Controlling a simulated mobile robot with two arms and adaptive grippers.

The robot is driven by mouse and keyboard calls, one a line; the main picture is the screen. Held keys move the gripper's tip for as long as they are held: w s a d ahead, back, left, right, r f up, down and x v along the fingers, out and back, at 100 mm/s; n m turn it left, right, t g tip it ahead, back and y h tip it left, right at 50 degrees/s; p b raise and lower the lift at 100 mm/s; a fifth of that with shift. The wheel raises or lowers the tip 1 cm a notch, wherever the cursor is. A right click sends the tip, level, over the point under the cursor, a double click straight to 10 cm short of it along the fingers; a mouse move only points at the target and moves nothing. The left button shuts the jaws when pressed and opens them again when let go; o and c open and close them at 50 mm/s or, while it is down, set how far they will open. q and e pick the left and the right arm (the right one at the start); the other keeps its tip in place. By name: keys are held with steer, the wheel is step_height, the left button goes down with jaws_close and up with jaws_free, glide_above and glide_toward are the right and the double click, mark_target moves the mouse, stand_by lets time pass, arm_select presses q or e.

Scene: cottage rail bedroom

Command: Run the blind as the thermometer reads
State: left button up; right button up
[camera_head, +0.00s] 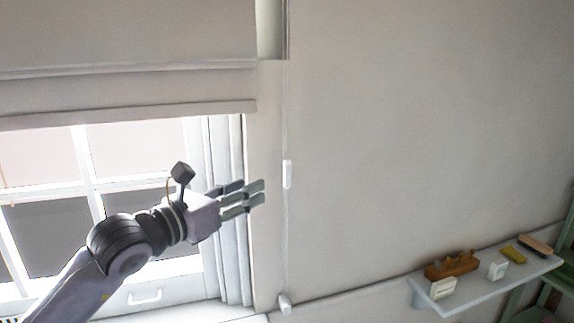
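A pale fabric blind (125,92) hangs over the upper part of the window, with bright panes showing below its lower edge. A thin cord runs down the wall to the right of the window. A white grip (287,174) sits on it at mid height, and a small white fitting (285,303) is at its foot. My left gripper (261,191) is open and empty, its fingertips pointing right, a little left of the cord and apart from it in the picture. I cannot pick out a thermometer or any reading. My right gripper is out of view.
A wall shelf (467,302) at lower right holds a brown wooden piece (452,265), two small white items (442,288) (497,270), a yellow block (514,254) and a dark-edged block (535,246). A green rack (566,240) stands at the right edge. The wall between is bare.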

mark_target(284, 170)
arm_select(q)
steer(key=p+x, duration=0.2)
steer(key=x, duration=0.4)
steer(key=p+x, duration=0.3)
steer(key=x, duration=0.3)
steer(key=shift+d+r, duration=0.1)
steer(key=shift+r, duration=0.1)
steer(key=shift+w+d+f, duration=0.15)
steer(key=shift+w+d, duration=0.3)
steer(key=shift+w, duration=0.1)
steer(key=shift+c, duration=0.5)
jaws_close()
